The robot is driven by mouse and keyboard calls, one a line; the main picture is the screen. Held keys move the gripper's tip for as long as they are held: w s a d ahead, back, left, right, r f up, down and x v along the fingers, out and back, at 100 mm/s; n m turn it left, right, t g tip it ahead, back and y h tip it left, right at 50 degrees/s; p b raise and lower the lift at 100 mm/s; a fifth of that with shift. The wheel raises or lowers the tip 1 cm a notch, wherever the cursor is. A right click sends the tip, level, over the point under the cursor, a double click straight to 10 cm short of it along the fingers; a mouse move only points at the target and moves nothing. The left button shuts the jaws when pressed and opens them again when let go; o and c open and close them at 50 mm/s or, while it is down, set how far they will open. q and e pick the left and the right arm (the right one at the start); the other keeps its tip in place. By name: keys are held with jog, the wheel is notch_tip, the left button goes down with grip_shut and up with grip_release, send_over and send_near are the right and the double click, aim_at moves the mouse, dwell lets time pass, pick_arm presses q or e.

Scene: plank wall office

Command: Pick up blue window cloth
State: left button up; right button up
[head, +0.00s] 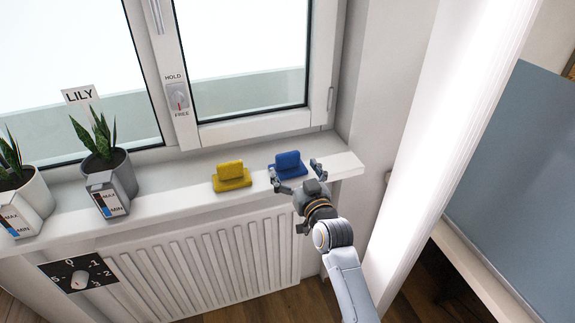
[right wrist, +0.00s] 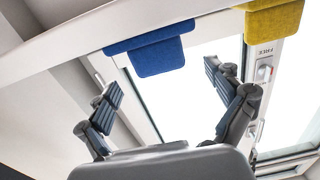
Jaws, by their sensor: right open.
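The blue window cloth (head: 288,160) lies folded on the white windowsill, near its right end. It also shows in the right wrist view (right wrist: 155,56), at the top, ahead of the fingers and roughly between them. My right gripper (head: 295,172) is open, at the front edge of the sill just in front of the blue cloth. Its fingers (right wrist: 162,80) are spread apart with nothing between them, and I cannot tell whether they touch the cloth. My left gripper is not in view.
A yellow cloth (head: 232,177) lies on the sill left of the blue one. Potted plants (head: 110,170) stand further left. The window frame (head: 255,128) rises behind the sill, and a radiator (head: 220,260) is below it. A bright white panel (head: 445,120) stands to the right.

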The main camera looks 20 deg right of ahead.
aim_at(289, 161)
jog(key=shift+w+f+p, duration=0.1)
jog(key=shift+w+p, duration=0.25)
jog(key=shift+w, duration=2.3)
jog(key=c, duration=1.3)
